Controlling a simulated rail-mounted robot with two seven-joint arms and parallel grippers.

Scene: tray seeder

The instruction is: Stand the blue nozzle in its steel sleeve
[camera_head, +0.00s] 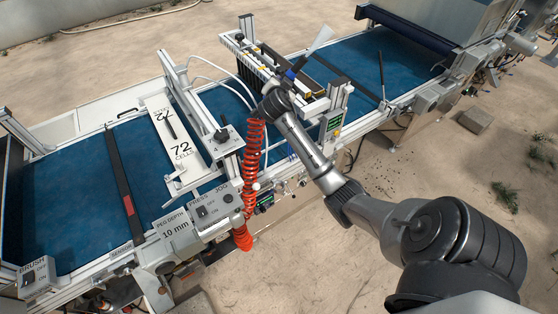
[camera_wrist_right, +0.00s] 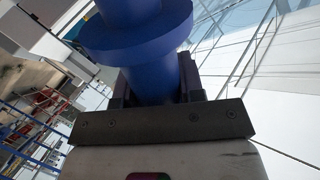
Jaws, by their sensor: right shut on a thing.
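The blue nozzle (camera_wrist_right: 138,38) fills the top middle of the right wrist view, a round body with a wide flange. My right gripper (camera_wrist_right: 155,84) is shut on its narrower part below the flange. The nozzle's far end is cut off by the frame. In the head view my right arm reaches from the lower right to the machine's middle, with its wrist over the gantry. A small blue patch shows beside that wrist; I cannot tell whether it is the nozzle. I cannot make out the steel sleeve. My left gripper is not in view.
A red coiled hose (camera_head: 252,150) hangs just left of my right wrist. A white 72-cell plate (camera_head: 176,140) and a press control box (camera_head: 213,208) are to the left. The blue belt (camera_head: 350,62) is largely clear at the right. Aluminium posts (camera_head: 333,122) stand near my arm.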

